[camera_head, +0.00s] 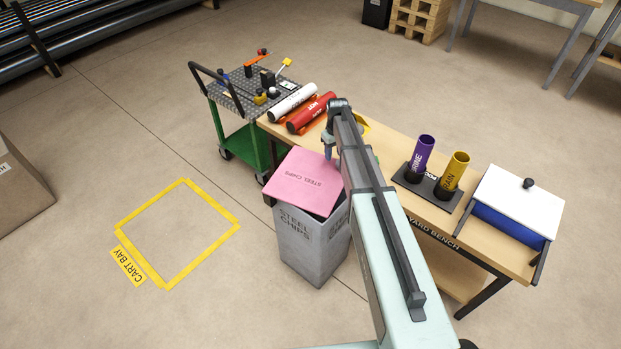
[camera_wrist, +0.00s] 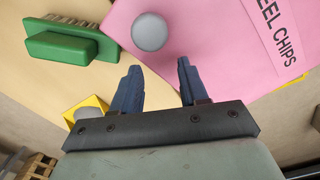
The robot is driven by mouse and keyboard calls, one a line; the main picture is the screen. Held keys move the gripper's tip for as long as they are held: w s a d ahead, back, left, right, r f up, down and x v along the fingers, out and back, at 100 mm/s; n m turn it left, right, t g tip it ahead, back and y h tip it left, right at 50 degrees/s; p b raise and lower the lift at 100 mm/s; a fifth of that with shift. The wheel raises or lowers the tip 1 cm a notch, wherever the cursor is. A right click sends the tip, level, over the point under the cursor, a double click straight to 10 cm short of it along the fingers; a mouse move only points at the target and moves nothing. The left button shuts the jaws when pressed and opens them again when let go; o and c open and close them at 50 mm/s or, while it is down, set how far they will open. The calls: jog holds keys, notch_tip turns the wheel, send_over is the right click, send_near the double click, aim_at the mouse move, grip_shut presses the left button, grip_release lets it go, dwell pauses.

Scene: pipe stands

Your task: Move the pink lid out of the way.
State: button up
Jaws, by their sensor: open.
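The pink lid (camera_head: 303,182), marked STEEL CHIPS, lies askew on top of the grey steel chips bin (camera_head: 308,240), with part of the bin's opening uncovered at the right. In the wrist view the lid (camera_wrist: 220,50) fills the upper right, and a round grey knob (camera_wrist: 149,31) shows on it. My gripper (camera_head: 329,152) is over the lid's back right part. In the wrist view its two dark blue fingers (camera_wrist: 159,68) are apart with nothing between them. The knob lies just beyond the fingertips. My arm hides the lid's right side in the head view.
The wooden bench (camera_head: 385,150) runs behind the bin, with a white pipe (camera_head: 291,103), a red pipe (camera_head: 311,113), upright purple (camera_head: 423,153) and yellow (camera_head: 454,172) pipes. A green brush (camera_wrist: 60,42) lies near the gripper. Floor inside the yellow cart bay outline (camera_head: 211,208) is clear.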

jog(key=shift+w+a, duration=0.45)
jog(key=shift+w, duration=0.4)
jog(key=shift+w+a, duration=0.4)
jog(key=shift+w, duration=0.4)
jog(key=shift+w+a, duration=0.45)
jog(key=shift+w, duration=0.4)
jog(key=w+a, duration=0.4)
jog(key=w, duration=0.4)
jog(key=shift+w+a, duration=0.25)
jog(key=shift+w, duration=0.05)
jog(key=shift+w, duration=0.1)
jog(key=w+a, duration=0.4)
jog(key=w, duration=0.4)
jog(key=shift+w+a, duration=0.2)
dwell(0.8)
dwell(0.3)
jog(key=shift+w+a, duration=0.75)
jog(key=shift+w, duration=0.7)
jog(key=shift+w+a, duration=0.75)
jog(key=shift+w, duration=0.65)
jog(key=shift+w+a, duration=0.75)
jog(key=shift+w, duration=0.7)
jog(key=shift+o, duration=0.2)
